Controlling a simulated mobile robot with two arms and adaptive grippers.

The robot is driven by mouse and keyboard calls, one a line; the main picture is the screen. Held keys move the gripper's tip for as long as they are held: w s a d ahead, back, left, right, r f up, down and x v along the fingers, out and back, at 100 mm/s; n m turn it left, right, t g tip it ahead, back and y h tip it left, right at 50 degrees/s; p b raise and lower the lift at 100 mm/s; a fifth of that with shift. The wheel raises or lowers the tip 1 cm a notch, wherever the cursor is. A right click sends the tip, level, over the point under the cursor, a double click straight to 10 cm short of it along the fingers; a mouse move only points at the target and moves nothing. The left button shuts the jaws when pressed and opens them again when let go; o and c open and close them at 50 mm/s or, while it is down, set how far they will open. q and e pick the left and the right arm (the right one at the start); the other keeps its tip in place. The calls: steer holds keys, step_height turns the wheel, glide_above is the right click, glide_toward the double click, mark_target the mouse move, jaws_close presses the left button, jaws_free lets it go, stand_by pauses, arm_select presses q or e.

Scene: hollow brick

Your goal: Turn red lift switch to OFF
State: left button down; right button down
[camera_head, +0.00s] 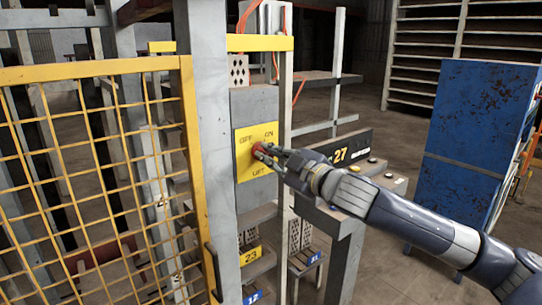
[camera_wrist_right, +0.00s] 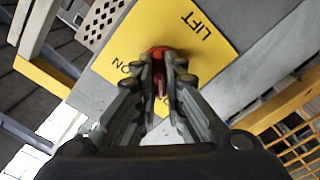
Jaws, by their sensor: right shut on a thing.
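The red lift switch (camera_head: 257,152) sits on a yellow plate (camera_head: 243,171) marked OFF, ON and LIFT, on a grey box on a post. My right gripper (camera_head: 262,152) is shut on the switch, its arm coming in from the right. In the right wrist view the red switch (camera_wrist_right: 159,54) shows between the two fingers (camera_wrist_right: 160,62), in front of the yellow plate (camera_wrist_right: 200,50). The fingers hide much of the switch, so I cannot tell which mark it points to. My left gripper is not in view.
A yellow mesh gate (camera_head: 95,170) stands left of the post. A console (camera_head: 350,155) marked 27 stands behind my right arm. A rusty blue cabinet (camera_head: 475,130) is at the right. Perforated bricks (camera_head: 238,70) sit on racks behind the post.

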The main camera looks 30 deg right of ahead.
steer(key=c, duration=1.7)
jaws_free()
steer(key=shift+s+d, duration=0.15)
steer(key=shift+s, duration=1.85)
steer(key=shift+s+d, duration=0.15)
steer(key=shift+s, duration=1.85)
steer(key=shift+s+d, duration=0.15)
steer(key=shift+s, duration=1.85)
